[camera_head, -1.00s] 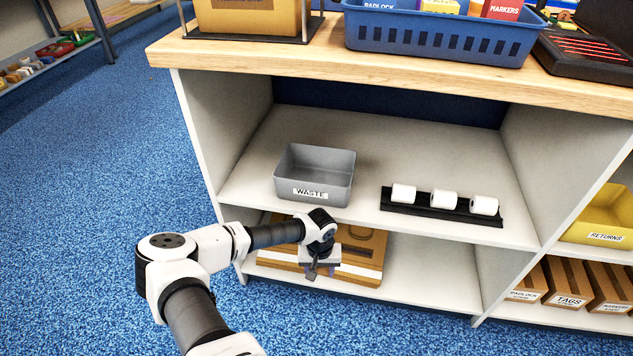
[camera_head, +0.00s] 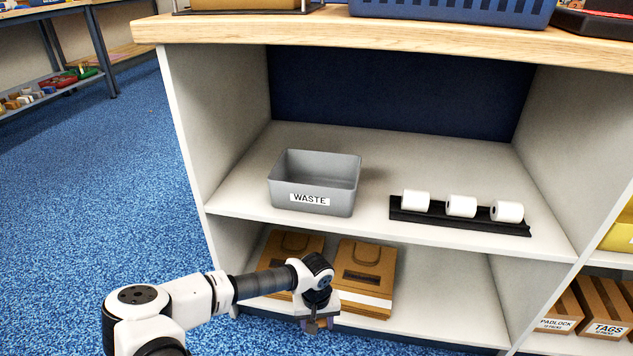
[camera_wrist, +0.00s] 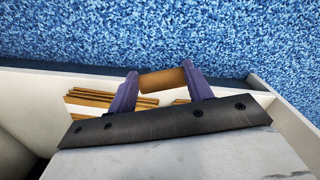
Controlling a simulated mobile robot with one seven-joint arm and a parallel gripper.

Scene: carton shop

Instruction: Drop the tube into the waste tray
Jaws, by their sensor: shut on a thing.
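A brown tube (camera_wrist: 162,82) is held between the two purple fingers of my gripper (camera_wrist: 160,88) in the wrist view. In the head view my gripper (camera_head: 316,324) hangs low in front of the shelf unit, below and in front of the middle shelf; the tube is hard to make out there. The grey waste tray (camera_head: 315,170), labelled WASTE, stands on the left part of the middle shelf. Its inside floor is mostly hidden by its front wall. The gripper is apart from the tray.
A black rack (camera_head: 458,218) with three white rolls stands right of the tray. Flat brown cartons (camera_head: 365,270) lie on the lower shelf behind my gripper. The wooden worktop (camera_head: 400,40) overhangs the shelf. Blue floor is open to the left.

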